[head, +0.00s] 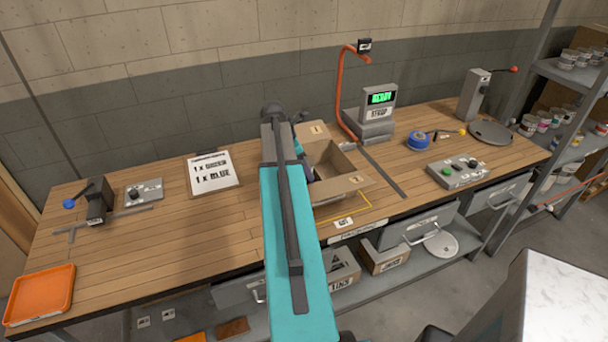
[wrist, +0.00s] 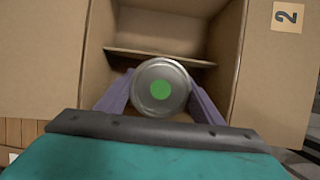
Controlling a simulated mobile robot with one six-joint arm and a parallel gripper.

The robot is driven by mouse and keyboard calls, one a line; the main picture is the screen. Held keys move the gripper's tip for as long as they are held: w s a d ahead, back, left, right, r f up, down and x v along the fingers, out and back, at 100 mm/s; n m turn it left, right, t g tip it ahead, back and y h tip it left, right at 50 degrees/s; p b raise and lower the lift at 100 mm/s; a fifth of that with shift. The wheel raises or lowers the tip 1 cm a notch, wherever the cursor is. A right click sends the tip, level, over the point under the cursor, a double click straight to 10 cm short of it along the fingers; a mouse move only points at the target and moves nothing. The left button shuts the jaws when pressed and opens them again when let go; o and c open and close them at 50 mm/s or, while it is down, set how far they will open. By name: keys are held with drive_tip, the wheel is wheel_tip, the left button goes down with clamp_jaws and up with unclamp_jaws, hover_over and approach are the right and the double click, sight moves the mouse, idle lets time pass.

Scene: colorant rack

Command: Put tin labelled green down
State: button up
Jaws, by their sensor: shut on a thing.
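The tin labelled green (wrist: 174,80) is a round metal tin with a green dot on its lid, seen from above in the wrist view. My gripper (wrist: 160,92) is shut on it, with a purple finger on each side. The tin is over or inside the open cardboard box (wrist: 259,80); I cannot tell whether it touches the bottom. In the head view, the box (head: 352,184) stands on the workbench with its flaps open. My arm hides the tin and most of the gripper there.
A sheet (head: 213,172) reading 1 x green, 1 x blue lies left of the box. A scale with a green display (head: 381,98) and an orange post (head: 340,95) stand behind it. A blue round thing (head: 418,140) lies to the right. An orange tray (head: 41,294) is far left.

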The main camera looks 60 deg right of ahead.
drive_tip(key=shift+f+p, duration=0.5)
drive_tip(key=shift+f, duration=1.25)
drive_tip(key=shift+f, duration=0.15)
drive_tip(key=o, duration=1.3)
drive_tip(key=shift+r, duration=0.25)
drive_tip(key=b+v, duration=0.3)
drive_tip(key=v, duration=0.8)
drive_tip(key=shift+w+a+r, duration=0.15)
drive_tip(key=shift+w+r, duration=0.05)
drive_tip(key=shift+r, duration=0.15)
drive_tip(key=shift+r, duration=0.1)
